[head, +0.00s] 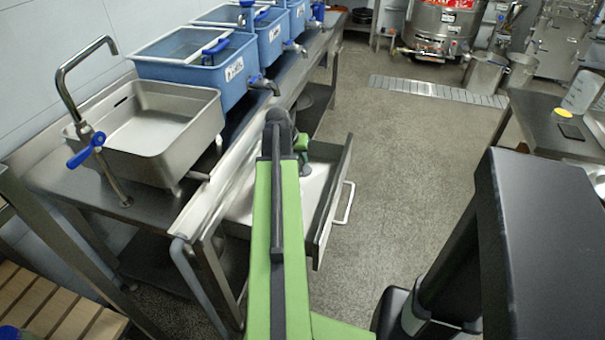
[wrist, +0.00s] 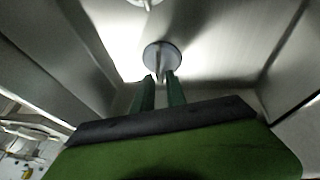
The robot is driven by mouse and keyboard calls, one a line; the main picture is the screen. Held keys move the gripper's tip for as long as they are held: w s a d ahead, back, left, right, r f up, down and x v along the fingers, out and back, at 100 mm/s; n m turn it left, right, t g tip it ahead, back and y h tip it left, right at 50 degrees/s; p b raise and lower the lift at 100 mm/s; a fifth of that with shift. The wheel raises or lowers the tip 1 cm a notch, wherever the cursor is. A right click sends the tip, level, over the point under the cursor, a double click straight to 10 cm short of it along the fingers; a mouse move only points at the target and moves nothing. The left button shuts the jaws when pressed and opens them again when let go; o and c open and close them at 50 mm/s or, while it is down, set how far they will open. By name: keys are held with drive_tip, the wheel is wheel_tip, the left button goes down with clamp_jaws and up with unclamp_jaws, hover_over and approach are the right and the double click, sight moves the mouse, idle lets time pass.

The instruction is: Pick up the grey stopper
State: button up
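The grey stopper (wrist: 163,52) is a round grey disc with a narrow stem, in the upper middle of the wrist view. It is inside the open metal drawer (head: 331,205). My gripper (wrist: 160,77) is at the stopper, with its two dark green fingers on either side of the stem. The frames do not show clearly whether the fingers press on the stem or stand a little apart from it.
Another round metal thing (wrist: 146,3) shows at the top edge of the wrist view. The drawer walls stand close on both sides. A steel sink (head: 150,120) and blue tubs (head: 190,65) stand on the counter at left. The floor (head: 400,160) right of the drawer is clear.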

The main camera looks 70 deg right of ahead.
drive_tip(key=b+x, duration=0.1)
drive_tip(key=x, duration=0.2)
drive_tip(key=shift+f+b, duration=0.2)
drive_tip(key=shift+b, duration=0.2)
drive_tip(key=shift+r, duration=0.25)
clamp_jaws()
